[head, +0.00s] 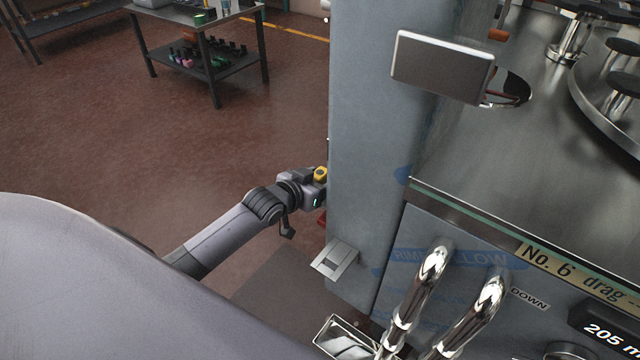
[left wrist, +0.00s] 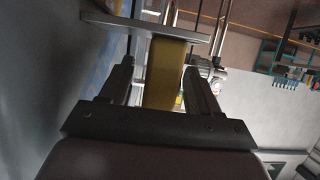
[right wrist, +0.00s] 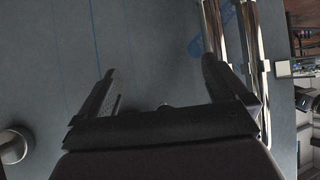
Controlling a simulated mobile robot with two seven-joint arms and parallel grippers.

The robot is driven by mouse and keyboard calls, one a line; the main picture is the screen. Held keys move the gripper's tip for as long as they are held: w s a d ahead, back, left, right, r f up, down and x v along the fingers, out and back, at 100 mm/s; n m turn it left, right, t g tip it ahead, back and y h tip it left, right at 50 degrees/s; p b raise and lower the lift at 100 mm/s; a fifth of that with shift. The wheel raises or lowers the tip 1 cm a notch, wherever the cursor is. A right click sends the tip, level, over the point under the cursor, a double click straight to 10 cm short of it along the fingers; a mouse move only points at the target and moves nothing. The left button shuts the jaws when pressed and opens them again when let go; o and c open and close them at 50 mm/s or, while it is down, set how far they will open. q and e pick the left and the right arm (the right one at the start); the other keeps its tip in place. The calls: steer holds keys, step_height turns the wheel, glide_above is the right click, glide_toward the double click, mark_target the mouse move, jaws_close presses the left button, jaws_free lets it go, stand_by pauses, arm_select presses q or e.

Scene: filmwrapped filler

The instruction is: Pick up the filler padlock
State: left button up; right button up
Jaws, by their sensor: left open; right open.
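A yellow block-like thing, which looks like the padlock (left wrist: 165,72), stands between the two fingers of my left gripper (left wrist: 160,88) in the left wrist view. The fingers are open, with a visible gap on either side of it. My right gripper (right wrist: 165,82) is open and empty in the right wrist view, facing a blue-grey panel. It does not show in the head view.
The grey machine column (head: 375,150) stands right beside my left gripper. Chrome pipes (head: 432,285) rise at the machine's front, and also show near my right gripper (right wrist: 215,45). A metal plate (left wrist: 140,24) lies beyond my left fingers. The brown floor (head: 150,145) at left is clear.

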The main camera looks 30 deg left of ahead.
arm_select(q)
steer(key=c, duration=1.1)
steer(key=shift+c, duration=0.2)
steer(key=shift+r, duration=0.15)
